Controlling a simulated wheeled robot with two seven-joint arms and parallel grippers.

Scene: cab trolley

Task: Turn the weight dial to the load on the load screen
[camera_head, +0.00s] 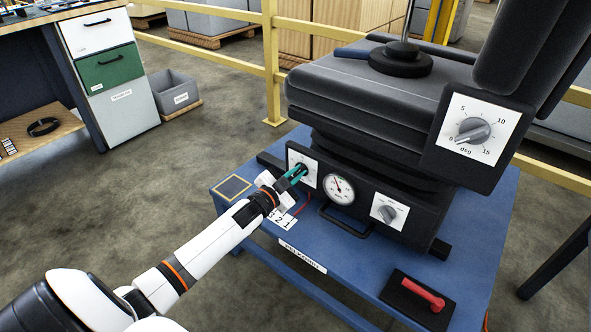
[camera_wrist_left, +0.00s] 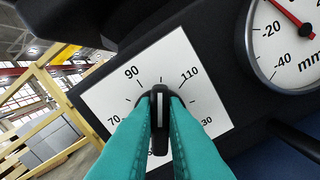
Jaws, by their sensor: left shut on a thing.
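The weight dial is a dark knob (camera_wrist_left: 159,118) with a white line on a white scale plate (camera_head: 301,163) at the left of the seat's front panel. In the left wrist view the line points up, between 90 and 110. My left gripper (camera_head: 292,177) has its teal fingers (camera_wrist_left: 163,100) shut on both sides of this knob. The fingers hide the lower part of the scale. I cannot make out a load screen with a readable figure in either view. My right gripper is not in view.
A round mm gauge (camera_head: 338,189) and another small knob (camera_head: 388,213) sit right of the weight dial, with a black handle (camera_head: 345,222) below. A deg dial (camera_head: 473,130) is on the seat's side. A red lever (camera_head: 424,293) lies on the blue trolley top (camera_head: 350,265).

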